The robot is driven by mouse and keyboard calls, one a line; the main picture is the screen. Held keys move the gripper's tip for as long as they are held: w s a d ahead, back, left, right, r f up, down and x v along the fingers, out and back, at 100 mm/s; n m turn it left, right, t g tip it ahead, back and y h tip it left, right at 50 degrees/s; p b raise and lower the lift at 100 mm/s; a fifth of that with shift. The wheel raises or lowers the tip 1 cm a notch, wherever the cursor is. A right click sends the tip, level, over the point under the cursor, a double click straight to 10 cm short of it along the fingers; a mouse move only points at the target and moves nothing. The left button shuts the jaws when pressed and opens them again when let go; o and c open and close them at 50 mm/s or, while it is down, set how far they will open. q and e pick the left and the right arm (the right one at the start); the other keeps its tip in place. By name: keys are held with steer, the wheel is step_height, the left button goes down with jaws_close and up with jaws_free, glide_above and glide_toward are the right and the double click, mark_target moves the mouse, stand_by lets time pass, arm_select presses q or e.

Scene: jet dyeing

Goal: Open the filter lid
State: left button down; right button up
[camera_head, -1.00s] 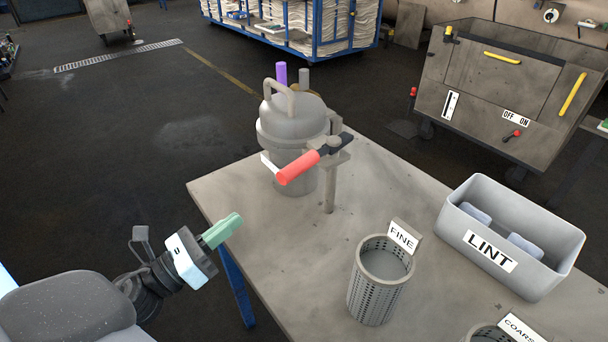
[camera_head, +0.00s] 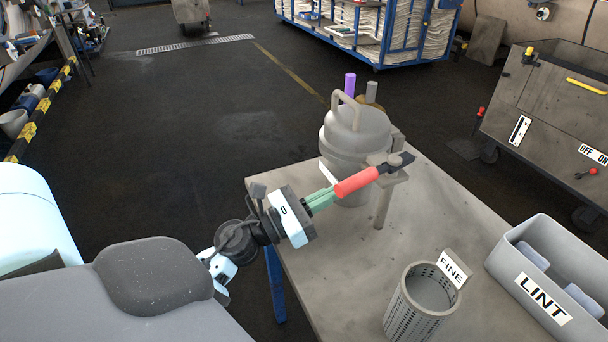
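The filter is a grey metal vessel with a domed lid (camera_head: 357,132) and a bent handle (camera_head: 347,108) on top. The lid sits down on the vessel. A clamp lever with a red grip (camera_head: 356,182) sticks out from its front toward the left. My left gripper (camera_head: 322,201), with green fingers, is at the free left end of the red grip. The fingertips meet or overlap the grip's end in the picture. I cannot tell whether they are closed on it. My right gripper is not in view.
A perforated basket marked FINE (camera_head: 422,303) and a grey bin marked LINT (camera_head: 567,283) stand on the grey table (camera_head: 330,262). A purple-capped post (camera_head: 350,84) rises behind the lid. A metal machine (camera_head: 550,110) stands at the right. The floor at left is open.

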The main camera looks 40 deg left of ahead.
arm_select(q)
steer(key=r+p, duration=0.2)
steer(key=r, duration=0.1)
steer(key=shift+w+d+r, duration=0.15)
steer(key=shift+w, duration=0.25)
steer(key=shift+r+p, duration=0.4)
steer(key=shift+r, duration=0.05)
